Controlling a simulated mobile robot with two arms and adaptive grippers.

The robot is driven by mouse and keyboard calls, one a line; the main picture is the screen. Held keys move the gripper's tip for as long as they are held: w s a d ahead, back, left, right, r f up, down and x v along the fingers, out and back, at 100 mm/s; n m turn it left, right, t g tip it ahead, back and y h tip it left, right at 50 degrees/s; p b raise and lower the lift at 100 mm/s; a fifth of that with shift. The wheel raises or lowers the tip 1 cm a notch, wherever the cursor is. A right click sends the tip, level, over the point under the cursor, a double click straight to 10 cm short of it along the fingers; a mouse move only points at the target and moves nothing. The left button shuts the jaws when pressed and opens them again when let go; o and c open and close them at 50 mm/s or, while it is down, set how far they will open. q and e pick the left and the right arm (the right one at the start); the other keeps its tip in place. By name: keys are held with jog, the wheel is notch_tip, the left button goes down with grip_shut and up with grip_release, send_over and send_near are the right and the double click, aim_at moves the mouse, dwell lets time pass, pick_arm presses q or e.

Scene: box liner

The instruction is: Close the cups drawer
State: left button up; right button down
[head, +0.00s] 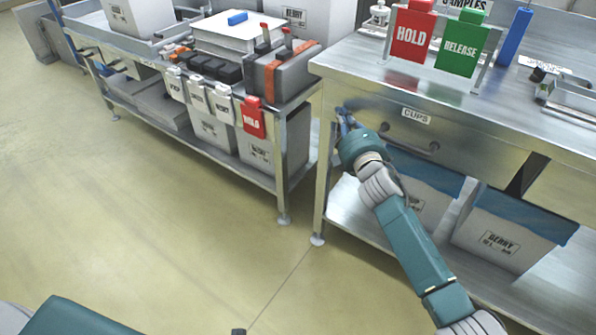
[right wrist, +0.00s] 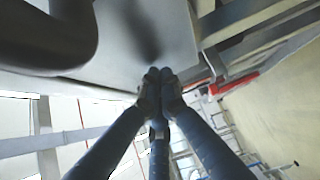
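The cups drawer (head: 385,120) is in the metal bench at the right of the head view, with a CUPS label (head: 416,116) and a curved handle (head: 410,143) on its front. It looks flush or nearly flush with the bench; I cannot tell if a small gap is left. My right gripper (head: 345,118) is at the left end of the drawer front, left of the handle. In the right wrist view its fingertips (right wrist: 158,76) are together and empty, close to the grey panel (right wrist: 150,35); contact is unclear. The dark handle (right wrist: 50,40) shows at upper left.
Red HOLD (head: 412,35) and green RELEASE (head: 459,48) signs stand on the bench top. White bins (head: 497,243) with blue liners sit on the shelf below. Another loaded bench (head: 285,150) stands to the left. The floor (head: 150,220) in front is clear.

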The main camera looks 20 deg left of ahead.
jog(key=shift+d+r, duration=0.2)
jog(key=shift+d, duration=0.05)
